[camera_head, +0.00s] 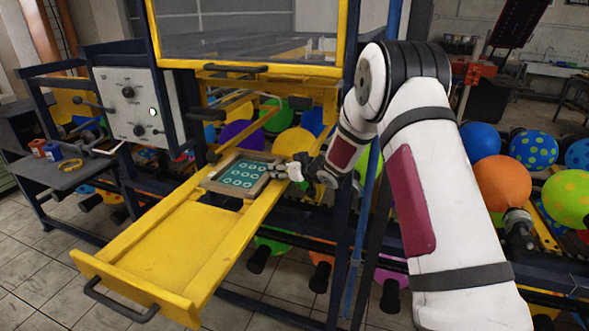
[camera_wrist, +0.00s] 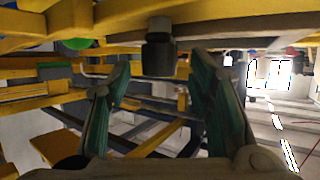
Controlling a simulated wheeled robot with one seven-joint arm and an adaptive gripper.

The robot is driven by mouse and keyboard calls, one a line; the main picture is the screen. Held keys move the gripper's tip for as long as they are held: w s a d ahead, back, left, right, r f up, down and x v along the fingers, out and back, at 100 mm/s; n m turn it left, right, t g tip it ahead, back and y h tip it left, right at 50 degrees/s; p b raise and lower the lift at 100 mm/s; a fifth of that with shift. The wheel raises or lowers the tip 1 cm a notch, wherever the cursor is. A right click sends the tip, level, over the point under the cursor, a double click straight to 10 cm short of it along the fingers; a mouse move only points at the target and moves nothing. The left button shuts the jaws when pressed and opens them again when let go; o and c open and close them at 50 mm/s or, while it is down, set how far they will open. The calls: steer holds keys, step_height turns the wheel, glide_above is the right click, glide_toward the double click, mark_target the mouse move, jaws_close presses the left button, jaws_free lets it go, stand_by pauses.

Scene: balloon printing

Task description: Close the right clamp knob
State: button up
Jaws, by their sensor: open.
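A dark cylindrical knob (camera_wrist: 158,57), which looks like the right clamp knob, hangs below a yellow beam at the top middle of the wrist view. My gripper (camera_wrist: 159,72) is open, with one teal-padded finger on each side of the knob and gaps between. I cannot tell how deep the knob sits between the fingers. In the head view my gripper (camera_head: 284,172) is at the right edge of the framed teal screen (camera_head: 236,181), by the right yellow rail. I cannot make out the right knob there. A dark knob (camera_head: 212,157) shows at the screen's far left.
The yellow tray (camera_head: 190,245) with a dark handle extends toward the front left. A white control panel (camera_head: 130,100) stands at left. Yellow beams surround my gripper in the wrist view. Several balloons, including an orange one (camera_head: 503,183), are at right.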

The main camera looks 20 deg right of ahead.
steer(key=v, duration=0.9)
steer(key=shift+s, duration=0.3)
steer(key=shift+d+r+b, duration=0.15)
steer(key=shift+d+b, duration=0.1)
steer(key=shift+b, duration=0.1)
